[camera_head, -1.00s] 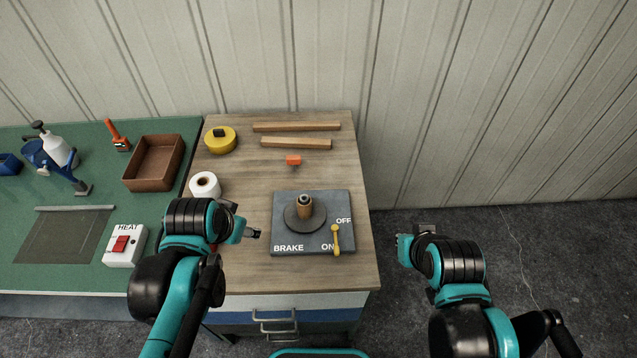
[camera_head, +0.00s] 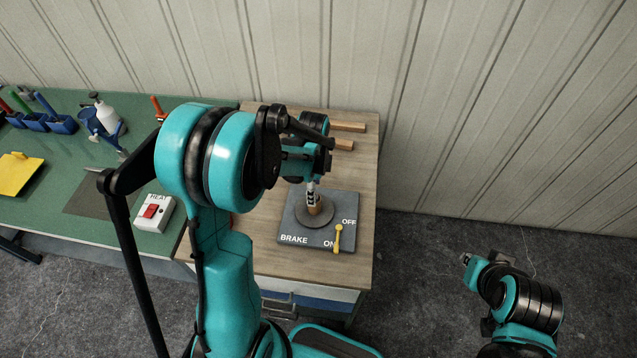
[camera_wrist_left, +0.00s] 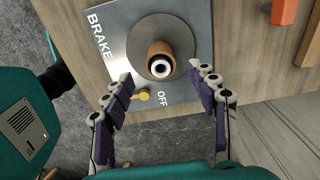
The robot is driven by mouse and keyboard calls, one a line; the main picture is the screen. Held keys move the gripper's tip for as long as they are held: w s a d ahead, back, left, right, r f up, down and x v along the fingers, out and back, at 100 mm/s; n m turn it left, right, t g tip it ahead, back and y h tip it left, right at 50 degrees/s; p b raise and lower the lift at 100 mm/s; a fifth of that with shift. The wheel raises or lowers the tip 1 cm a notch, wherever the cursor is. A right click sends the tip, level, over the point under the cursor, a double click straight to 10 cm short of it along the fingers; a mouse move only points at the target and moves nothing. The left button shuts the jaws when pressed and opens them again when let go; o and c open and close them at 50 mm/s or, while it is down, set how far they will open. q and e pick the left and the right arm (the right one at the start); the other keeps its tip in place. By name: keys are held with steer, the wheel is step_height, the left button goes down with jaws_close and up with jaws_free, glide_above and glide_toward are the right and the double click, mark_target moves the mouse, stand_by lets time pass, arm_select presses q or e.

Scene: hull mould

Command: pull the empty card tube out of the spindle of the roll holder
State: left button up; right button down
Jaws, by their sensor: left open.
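The brown card tube (camera_head: 318,208) stands upright on the spindle of the roll holder (camera_head: 296,226), over a round dark disc. The wrist view shows the tube (camera_wrist_left: 153,50) from above, with the pale spindle end in its bore. My left gripper (camera_head: 312,190) is over the tube, pointing down. In the wrist view its fingers (camera_wrist_left: 165,88) are spread wide, with the tube ahead of the gap and nothing between the pads. My right gripper (camera_head: 467,258) is off to the right over the floor, too small to read.
A yellow brake lever (camera_head: 338,238) sits on the holder plate between the ON and OFF labels. Wooden strips (camera_head: 348,127) lie at the back of the bench. A heat switch box (camera_head: 154,212) is on the green table. My left arm hides much of the bench's left side.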

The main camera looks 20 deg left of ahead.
arm_select(q)
step_height(320, 180, down, 5)
steer(key=shift+f+b, duration=0.2)
steer(key=shift+b, duration=0.3)
steer(key=shift+r, duration=0.1)
steer(key=c, duration=1.2)
